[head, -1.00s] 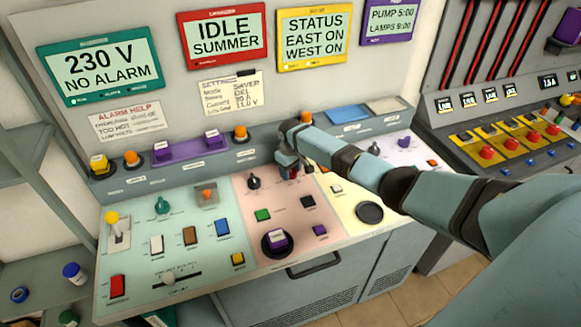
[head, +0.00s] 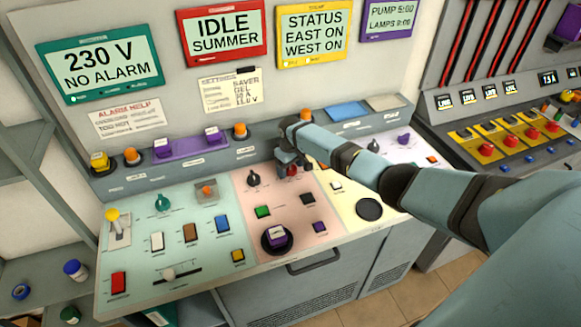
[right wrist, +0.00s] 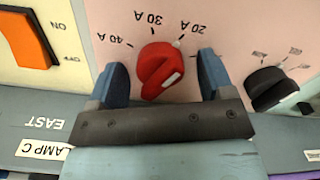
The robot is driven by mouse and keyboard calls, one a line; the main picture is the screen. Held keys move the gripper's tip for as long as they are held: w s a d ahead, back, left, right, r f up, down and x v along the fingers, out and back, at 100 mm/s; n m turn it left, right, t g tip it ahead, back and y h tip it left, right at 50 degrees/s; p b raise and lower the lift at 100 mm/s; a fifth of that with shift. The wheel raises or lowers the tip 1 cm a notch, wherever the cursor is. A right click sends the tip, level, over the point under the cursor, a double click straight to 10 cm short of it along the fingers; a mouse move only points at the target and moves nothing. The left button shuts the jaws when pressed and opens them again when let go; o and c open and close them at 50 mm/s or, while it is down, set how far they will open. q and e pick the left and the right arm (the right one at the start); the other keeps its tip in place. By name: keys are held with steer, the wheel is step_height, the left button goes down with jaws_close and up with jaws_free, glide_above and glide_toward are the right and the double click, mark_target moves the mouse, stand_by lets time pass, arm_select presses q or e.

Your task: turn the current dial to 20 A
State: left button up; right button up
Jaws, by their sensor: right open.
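The current dial is a red knob (right wrist: 160,72) on the pink panel section (right wrist: 220,25), with 40 A, 30 A and 20 A printed around it. My right gripper (right wrist: 163,77) is open, with one blue finger on each side of the knob; gaps show between fingers and knob. In the head view the red dial (head: 292,170) shows just below my right gripper (head: 288,158). My left gripper is not in view.
A black knob (right wrist: 268,88) sits close beside the right-hand finger in the wrist view. An orange switch (right wrist: 28,40) is at the left.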

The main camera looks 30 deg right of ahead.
step_height(320, 180, up, 14)
steer(key=b, duration=0.1)
stand_by(0.4)
steer(key=shift+f, duration=0.15)
